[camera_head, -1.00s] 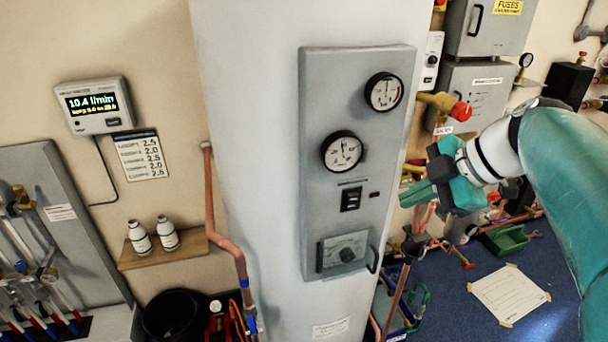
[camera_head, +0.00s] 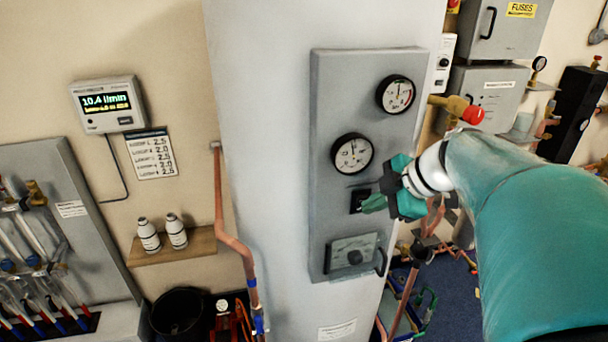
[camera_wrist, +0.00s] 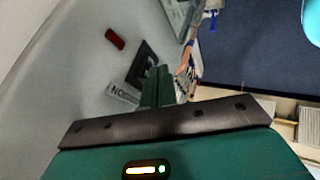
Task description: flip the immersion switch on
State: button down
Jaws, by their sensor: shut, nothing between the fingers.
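The immersion switch (camera_head: 358,196) is a small black rocker on the grey panel (camera_head: 325,120), below two round gauges. My gripper (camera_head: 372,204) is shut and empty, its green fingertips at the right side of the switch in the head view and partly covering it. In the wrist view the switch (camera_wrist: 143,62) shows as a dark square beyond the closed fingers (camera_wrist: 157,88), which hide part of it. A label (camera_wrist: 122,94) reading "NO…" lies beside it, and a small red indicator (camera_wrist: 115,38) is nearby. I cannot tell whether the fingertips touch the switch.
The gauges (camera_head: 352,154) sit just above the switch. A brass valve with a red knob (camera_head: 473,115) and copper pipes are to the right, near my arm. Open wall lies left of the panel.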

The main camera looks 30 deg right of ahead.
jog(key=shift+w, duration=0.1)
jog(key=shift+w+d+r+g, duration=0.15)
jog(key=shift+w+r+g, duration=0.1)
jog(key=shift+w+g, duration=0.25)
jog(key=shift+r, duration=0.9)
